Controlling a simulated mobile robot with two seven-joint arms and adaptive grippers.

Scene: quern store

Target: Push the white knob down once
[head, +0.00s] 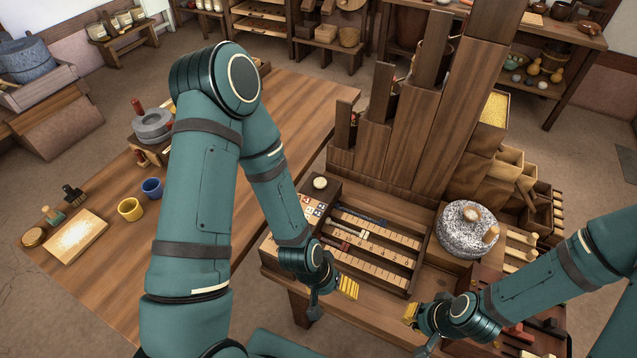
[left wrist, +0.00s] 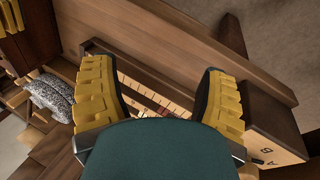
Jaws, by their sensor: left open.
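The white knob (head: 320,183) is a small round cap on top of a dark wooden box at the left end of the slotted rack. It stands clear, with nothing touching it in the head view. I cannot make it out in the left wrist view. My left gripper (head: 346,288) is at the front edge of the rack, nearer to me than the knob and apart from it. Its yellow fingers are spread and empty in the left wrist view (left wrist: 162,95). My right gripper (head: 411,313) is further right, low in front; its fingers are mostly hidden.
A rack with ruled strips and sliders (head: 365,240) lies right of the knob. A tile panel with letters (head: 312,208) is just below it. Tall wooden boards (head: 410,130) rise behind. A speckled millstone (head: 467,229) stands right. The long table (head: 290,105) has free room.

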